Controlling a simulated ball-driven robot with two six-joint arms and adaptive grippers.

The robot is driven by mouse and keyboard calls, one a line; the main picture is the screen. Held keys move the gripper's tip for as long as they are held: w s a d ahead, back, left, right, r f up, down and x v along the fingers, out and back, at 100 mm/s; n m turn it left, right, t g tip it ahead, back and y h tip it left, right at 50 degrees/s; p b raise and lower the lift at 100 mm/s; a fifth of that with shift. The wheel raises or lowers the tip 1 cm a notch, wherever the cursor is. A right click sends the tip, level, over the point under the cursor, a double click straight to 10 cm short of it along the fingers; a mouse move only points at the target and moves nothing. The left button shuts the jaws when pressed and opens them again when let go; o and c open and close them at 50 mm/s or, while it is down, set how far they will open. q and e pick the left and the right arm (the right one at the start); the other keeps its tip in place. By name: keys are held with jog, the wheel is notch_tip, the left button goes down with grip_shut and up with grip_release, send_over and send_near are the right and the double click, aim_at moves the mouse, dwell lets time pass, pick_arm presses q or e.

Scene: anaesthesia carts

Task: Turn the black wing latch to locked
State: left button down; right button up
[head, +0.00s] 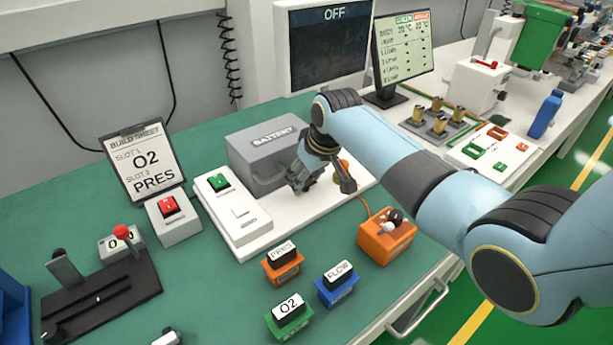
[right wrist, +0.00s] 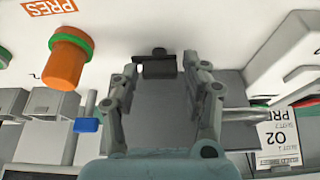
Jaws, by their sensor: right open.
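The black wing latch (right wrist: 157,66) shows in the right wrist view as a dark bar lying crosswise, with a small knob above it, at the end of the grey battery box (right wrist: 160,115). My right gripper (right wrist: 164,76) is open, with one finger on each side of the latch; I cannot tell whether either touches it. In the head view my right gripper (head: 300,180) is down at the right end of the battery box (head: 262,150) and hides the latch. My left gripper is not in view.
An orange knob with a green ring (right wrist: 66,60) stands close beside the gripper. The white base (head: 240,226) carries a green switch (head: 218,182). An orange box (head: 385,236) and PRES, FLOW and O2 blocks (head: 288,312) stand in front. A clipboard (head: 145,160) stands left.

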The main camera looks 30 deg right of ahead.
jog(key=shift+c, duration=1.4)
jog(key=c, duration=0.6)
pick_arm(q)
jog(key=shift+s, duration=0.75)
